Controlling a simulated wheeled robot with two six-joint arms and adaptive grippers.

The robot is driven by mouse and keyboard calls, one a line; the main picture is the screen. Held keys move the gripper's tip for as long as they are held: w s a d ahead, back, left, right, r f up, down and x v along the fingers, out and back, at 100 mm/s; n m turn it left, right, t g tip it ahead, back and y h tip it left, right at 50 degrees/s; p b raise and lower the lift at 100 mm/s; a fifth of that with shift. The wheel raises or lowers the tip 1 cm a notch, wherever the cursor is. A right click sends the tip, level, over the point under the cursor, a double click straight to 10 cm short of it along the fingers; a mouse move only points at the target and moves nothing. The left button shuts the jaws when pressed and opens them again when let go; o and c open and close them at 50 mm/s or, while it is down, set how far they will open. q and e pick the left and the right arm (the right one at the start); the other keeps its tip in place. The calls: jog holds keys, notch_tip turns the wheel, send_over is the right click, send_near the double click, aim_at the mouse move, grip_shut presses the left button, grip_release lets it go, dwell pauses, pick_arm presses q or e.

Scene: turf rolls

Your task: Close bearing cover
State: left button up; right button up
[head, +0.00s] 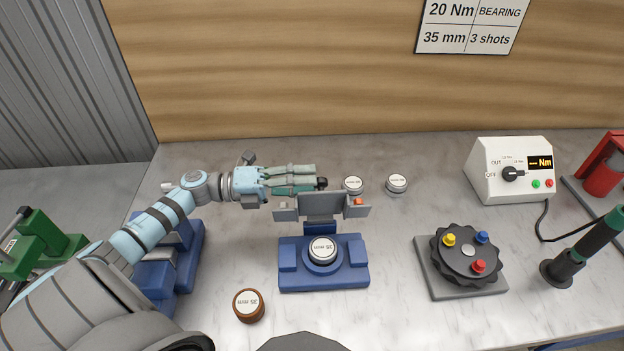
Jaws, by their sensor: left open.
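The bearing block (323,281) is a blue base near the middle of the table. A round piece labelled 35 mm (322,250) sits in its seat. The grey cover (322,207) stands raised at the back edge of the block, so it is open. It has a small orange part at its right end. My left gripper (317,177) reaches in from the left with its fingers pointing right. It is open and appears just behind the top of the cover. I cannot tell whether it touches the cover. My right gripper is not in view.
A brown 35 mm piece (249,306) lies front left of the block. Two pale round pieces (353,185) (397,183) lie behind it. A dark knobbed disc (467,256), a white meter box (511,171) and a green-handled tool (590,245) stand to the right.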

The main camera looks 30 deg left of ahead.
pick_arm(q)
jog(key=shift+x, duration=1.1)
jog(key=shift+c, duration=0.5)
grip_shut()
jog(key=shift+a, duration=0.1)
